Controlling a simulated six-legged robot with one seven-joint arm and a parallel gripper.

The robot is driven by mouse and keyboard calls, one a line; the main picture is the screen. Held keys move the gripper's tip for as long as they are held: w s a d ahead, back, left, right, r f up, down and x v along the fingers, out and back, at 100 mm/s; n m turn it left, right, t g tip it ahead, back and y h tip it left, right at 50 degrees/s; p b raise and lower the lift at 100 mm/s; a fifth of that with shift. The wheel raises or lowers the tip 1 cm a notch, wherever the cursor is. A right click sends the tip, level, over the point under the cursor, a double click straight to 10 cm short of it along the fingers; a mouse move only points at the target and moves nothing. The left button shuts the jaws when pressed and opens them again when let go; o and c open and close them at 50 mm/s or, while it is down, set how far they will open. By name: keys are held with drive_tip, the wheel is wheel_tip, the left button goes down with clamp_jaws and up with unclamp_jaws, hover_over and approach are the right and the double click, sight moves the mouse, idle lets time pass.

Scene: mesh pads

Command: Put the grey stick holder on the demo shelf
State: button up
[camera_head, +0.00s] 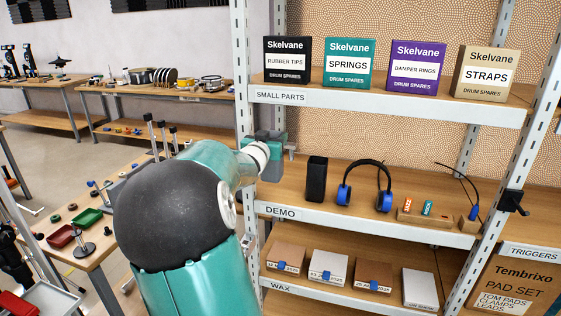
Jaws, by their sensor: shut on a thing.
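My gripper (290,149) is at the left end of the demo shelf (365,226), beside the shelf's upright and above the board.
Blue-and-black headphones (364,187) stand right of the dark holder, then a small wooden stand (425,217). Labelled boxes line the small parts shelf (384,101) above; flat boxes lie on the wax shelf (340,291) below. A workbench (86,240) is at left.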

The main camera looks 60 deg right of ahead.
drive_tip(key=w+d+f, duration=0.2)
drive_tip(key=d+f, duration=0.6)
drive_tip(key=f, duration=0.2)
drive_tip(key=shift+d+f, duration=0.35)
drive_tip(key=shift+f, duration=0.2)
drive_tip(key=o, duration=1.5)
drive_tip(key=shift+c, duration=0.2)
